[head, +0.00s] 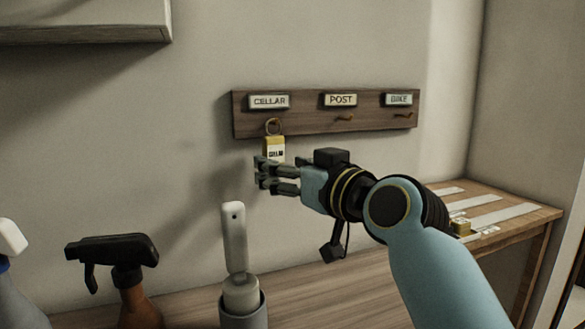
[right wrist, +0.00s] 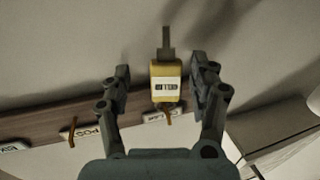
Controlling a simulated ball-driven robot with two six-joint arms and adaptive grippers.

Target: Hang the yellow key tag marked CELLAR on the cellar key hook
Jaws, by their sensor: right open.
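The yellow key tag (head: 274,146) with a white label hangs upright below the CELLAR sign (head: 269,101) in the head view. Its ring (head: 273,127) overlaps the cellar hook; the hook is mostly hidden, so I cannot tell exactly how the ring sits on it. My right gripper (head: 266,174) is at the tag's lower end, coming from the right. In the right wrist view the tag (right wrist: 166,84) stands between the two open fingers (right wrist: 163,88), with a gap on each side. My left gripper is not in view.
The wooden hook board (head: 311,113) also carries the POST (head: 340,100) and BIKE (head: 398,100) signs with bare hooks. Below stand a dark spray bottle (head: 120,270) and a white-handled brush (head: 234,240) in a grey holder. Another yellow item (head: 461,226) lies on the side shelf.

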